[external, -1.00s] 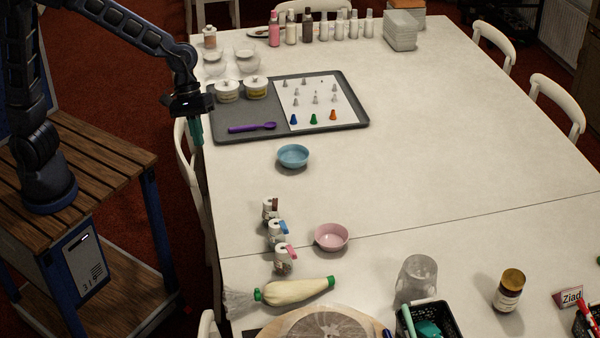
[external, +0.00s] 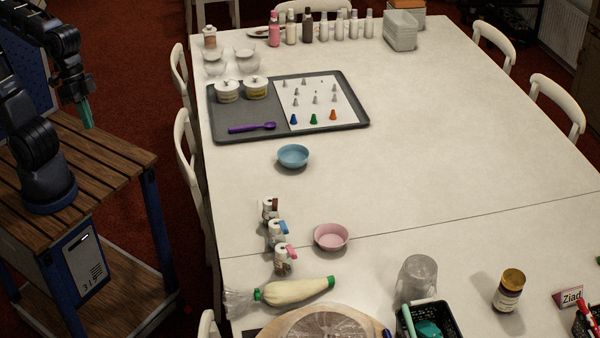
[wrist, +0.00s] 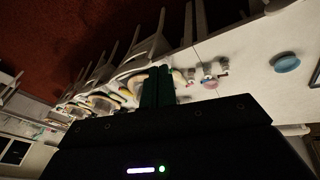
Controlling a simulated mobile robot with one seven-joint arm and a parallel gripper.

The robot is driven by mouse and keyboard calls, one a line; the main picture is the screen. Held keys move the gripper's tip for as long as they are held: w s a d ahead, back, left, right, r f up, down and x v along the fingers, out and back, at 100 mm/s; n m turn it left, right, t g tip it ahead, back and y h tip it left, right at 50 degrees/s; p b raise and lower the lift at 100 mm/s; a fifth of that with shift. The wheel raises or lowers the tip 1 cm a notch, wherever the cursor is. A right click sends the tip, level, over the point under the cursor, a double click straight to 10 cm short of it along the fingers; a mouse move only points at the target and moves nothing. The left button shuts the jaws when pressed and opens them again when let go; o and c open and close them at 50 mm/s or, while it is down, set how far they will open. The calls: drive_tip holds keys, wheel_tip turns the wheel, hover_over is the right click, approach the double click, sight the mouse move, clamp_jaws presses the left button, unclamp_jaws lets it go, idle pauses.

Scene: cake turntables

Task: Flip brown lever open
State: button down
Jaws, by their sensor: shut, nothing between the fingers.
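Three small jars with lever tops stand in a row near the left edge of the white table. The farthest jar has the brown lever (external: 271,203); the middle one has a blue lever (external: 279,225) and the nearest a pink lever (external: 288,248). In the external view the brown lever looks upright, but it is too small to be sure. My gripper (external: 87,113) is over my wooden-topped base, left of the table and well away from the jars. Its green fingers are shut and empty, and they also show in the wrist view (wrist: 158,88).
A blue bowl (external: 293,156) and a pink bowl (external: 331,237) stand near the jars. A grey tray (external: 230,131) with a purple spoon lies farther back. A piping bag (external: 295,291) lies in front. White chairs (external: 190,160) line the table's left side.

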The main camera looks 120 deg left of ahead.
drive_tip(key=s+d+m, duration=0.2)
drive_tip(key=s+m, duration=0.2)
drive_tip(key=s, duration=0.2)
drive_tip(key=shift+s+f+t+y, duration=0.2)
drive_tip(key=shift+t+y, duration=0.1)
drive_tip(key=shift+y, duration=0.1)
drive_tip(key=c, duration=2.1)
unclamp_jaws()
drive_tip(key=shift+s+m, duration=0.25)
drive_tip(key=shift+m, duration=0.05)
drive_tip(key=o, duration=0.4)
drive_tip(key=shift+o, duration=1)
drive_tip(key=shift+w, duration=0.25)
drive_tip(key=w+a+r+g, duration=0.15)
drive_tip(key=w+a, duration=0.35)
drive_tip(key=w, duration=0.8)
drive_tip(key=g, duration=0.3)
hover_over(274, 205)
wheel_tip(274, 205, down, 26)
drive_tip(key=r, duration=0.1)
drive_tip(key=shift+n, duration=0.4)
wheel_tip(274, 205, down, 11)
drive_tip(key=shift+w+f, duration=0.1)
